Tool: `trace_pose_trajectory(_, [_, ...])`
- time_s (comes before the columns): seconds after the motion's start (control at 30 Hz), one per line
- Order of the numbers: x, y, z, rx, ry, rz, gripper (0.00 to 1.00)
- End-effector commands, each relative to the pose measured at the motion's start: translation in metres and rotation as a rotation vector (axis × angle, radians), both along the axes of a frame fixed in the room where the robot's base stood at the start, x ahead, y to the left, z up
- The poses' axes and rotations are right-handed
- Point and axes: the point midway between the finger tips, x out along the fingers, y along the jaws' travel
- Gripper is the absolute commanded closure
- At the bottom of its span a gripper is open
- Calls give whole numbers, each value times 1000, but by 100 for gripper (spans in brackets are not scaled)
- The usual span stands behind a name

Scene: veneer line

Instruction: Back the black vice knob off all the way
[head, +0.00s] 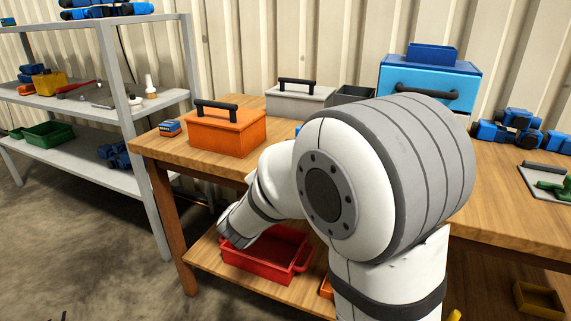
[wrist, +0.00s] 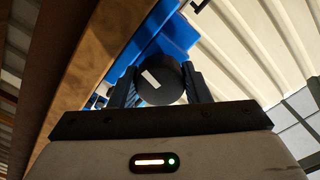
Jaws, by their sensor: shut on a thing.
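The black vice knob (wrist: 161,84) shows in the wrist view as a round black disc with a white mark on its face. My gripper (wrist: 160,90) has one finger on each side of the knob and is shut on it. Part of the blue vice (wrist: 165,42) shows behind the knob, by the wooden bench edge. In the head view my arm hides the vice, the knob and the gripper's fingertips; only a small bit of blue shows beside the arm.
An orange toolbox (head: 226,132), a grey toolbox (head: 299,100) and a blue toolbox (head: 430,80) stand on the wooden bench (head: 180,153). A red bin (head: 262,262) is on the lower shelf beneath my arm. A grey shelving rack (head: 118,70) stands at left, with open floor before it.

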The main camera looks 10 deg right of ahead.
Motion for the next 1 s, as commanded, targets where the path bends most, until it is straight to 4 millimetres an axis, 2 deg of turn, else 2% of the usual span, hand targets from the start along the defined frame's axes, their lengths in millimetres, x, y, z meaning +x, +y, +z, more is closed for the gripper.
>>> trace_pose_trajectory(0.4, [0,0,0,-125,92,1,80])
trace_pose_trajectory(0.87, [0,0,-1,-135,99,1,80])
trace_pose_trajectory(0.9, [0,0,-1,-135,99,1,56])
trace_pose_trajectory(1.0, [0,0,-1,-134,98,1,48])
